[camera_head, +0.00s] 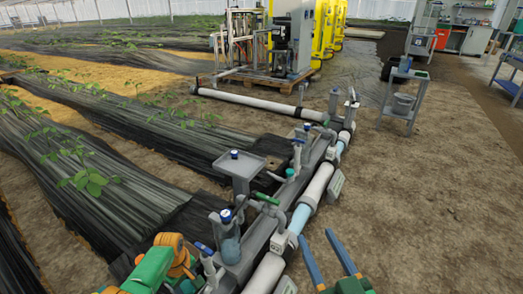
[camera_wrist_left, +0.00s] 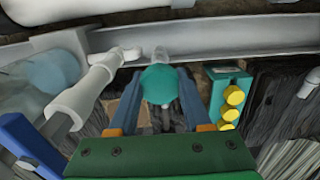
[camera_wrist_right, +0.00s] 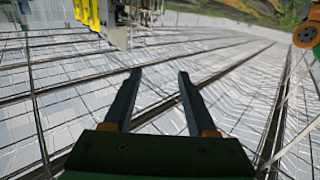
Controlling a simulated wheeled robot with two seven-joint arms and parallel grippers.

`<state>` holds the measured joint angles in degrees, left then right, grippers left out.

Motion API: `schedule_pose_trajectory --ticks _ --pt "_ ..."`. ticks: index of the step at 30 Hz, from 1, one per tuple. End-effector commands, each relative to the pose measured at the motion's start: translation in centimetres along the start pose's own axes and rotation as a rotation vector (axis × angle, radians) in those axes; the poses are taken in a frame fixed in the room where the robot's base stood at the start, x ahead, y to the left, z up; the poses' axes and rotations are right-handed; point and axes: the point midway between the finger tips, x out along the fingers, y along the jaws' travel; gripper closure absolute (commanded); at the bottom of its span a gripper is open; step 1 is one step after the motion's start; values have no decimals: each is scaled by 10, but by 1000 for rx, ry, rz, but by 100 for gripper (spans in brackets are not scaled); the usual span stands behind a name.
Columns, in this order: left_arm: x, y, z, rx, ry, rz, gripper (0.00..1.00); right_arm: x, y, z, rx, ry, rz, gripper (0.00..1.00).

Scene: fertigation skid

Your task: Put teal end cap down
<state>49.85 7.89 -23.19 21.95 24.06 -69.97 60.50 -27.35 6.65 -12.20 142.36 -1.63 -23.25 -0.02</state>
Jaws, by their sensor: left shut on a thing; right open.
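The teal end cap (camera_wrist_left: 160,84) shows in the left wrist view as a rounded teal piece. My left gripper (camera_wrist_left: 161,92) is shut on it, with one blue finger on each side. A pale, see-through piece shows just beyond the cap, in front of a grey rail; I cannot tell whether they touch. In the head view my left arm comes in at the lower left, and I cannot make out the cap there. My right gripper (camera_head: 316,234) is open and empty over the ground right of the pipe. Its parted fingers also show in the right wrist view (camera_wrist_right: 158,75).
A grey pipe run (camera_head: 290,215) with valves goes from bottom centre towards the back. A small grey tray (camera_head: 250,170) on a post stands left of it. In the left wrist view a teal box (camera_wrist_left: 222,78) with yellow knobs is close to my right finger. Bare ground lies right.

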Motion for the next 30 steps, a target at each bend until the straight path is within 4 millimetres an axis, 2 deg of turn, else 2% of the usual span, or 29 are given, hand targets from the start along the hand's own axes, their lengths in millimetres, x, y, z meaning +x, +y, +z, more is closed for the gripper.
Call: schedule_pose_trajectory --ticks 5,9,15,21,30 --pt "10 0 0 0 0 0 100 -4 -5 -46 -3 257 -13 43" --pt "16 0 0 0 0 0 100 -17 -10 -82 -3 461 -25 43" --pt "22 0 0 0 1 0 100 -39 -14 -116 -1 678 -36 43" --pt "23 0 0 0 1 0 100 -49 -15 -128 0 756 -41 43" --pt "22 0 0 0 1 0 100 -49 -15 -129 -2 753 -40 43"
